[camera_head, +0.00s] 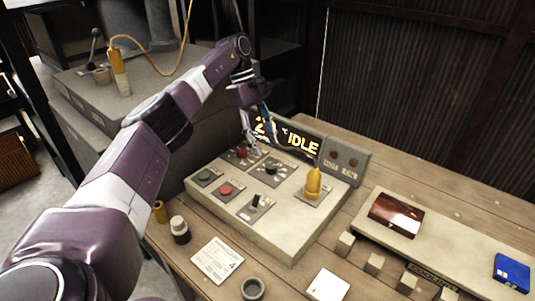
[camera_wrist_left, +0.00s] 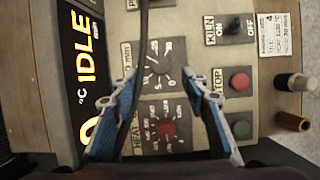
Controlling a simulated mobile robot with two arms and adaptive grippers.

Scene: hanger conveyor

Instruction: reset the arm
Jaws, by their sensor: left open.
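My left arm comes in from the left in the head view and reaches over the grey control box (camera_head: 270,222). My left gripper (camera_head: 256,134) is over the box's back edge, in front of the display (camera_head: 300,142) that reads IDLE. In the left wrist view the blue fingers of the left gripper (camera_wrist_left: 160,97) are spread apart with nothing held. Between and beyond them show a red knob (camera_wrist_left: 166,129) on the HEAT plate and a black dial (camera_wrist_left: 158,68). I cannot tell how far the fingertips are above the panel. My right gripper is not in view.
A brown glossy block (camera_head: 396,215) and a blue block (camera_head: 511,272) lie at the right. A white card (camera_head: 217,260) lies at the front.

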